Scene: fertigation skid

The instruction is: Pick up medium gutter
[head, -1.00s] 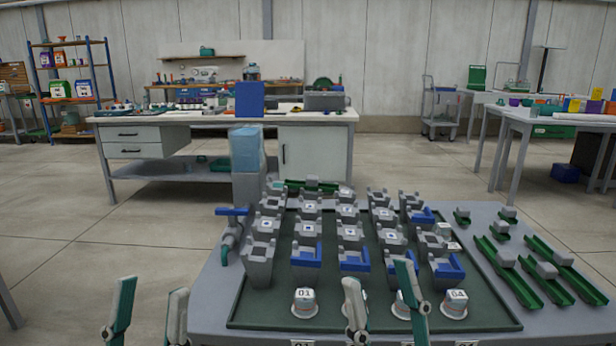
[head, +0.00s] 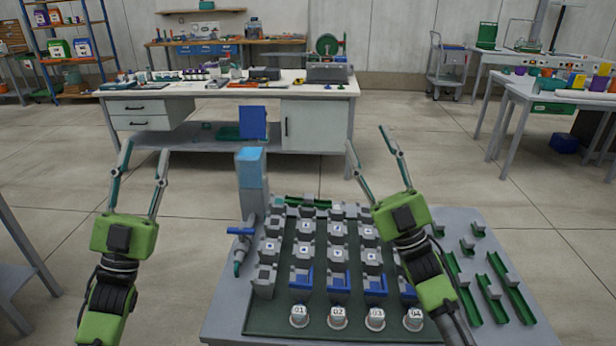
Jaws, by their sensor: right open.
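Several green gutters lie on the right side of the grey table. Three short gutter pieces, one of them a short gutter (head: 478,228), lie toward the back. Three longer ones, including a longer gutter (head: 511,287), lie in front of them with small grey blocks on them. Another green gutter (head: 307,202) lies across the back of the dark green tray. I cannot tell which is the medium one. My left gripper (head: 145,163) is open and empty, left of the table. My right gripper (head: 369,150) is open and empty; its arm covers part of the tray's right side.
The dark green tray (head: 262,316) holds rows of grey holders, blue brackets and numbered white-capped pots (head: 338,317). A blue-topped column (head: 251,185) with a blue-handled valve (head: 240,231) stands at the table's left. A workbench (head: 225,100) stands behind, with open floor between.

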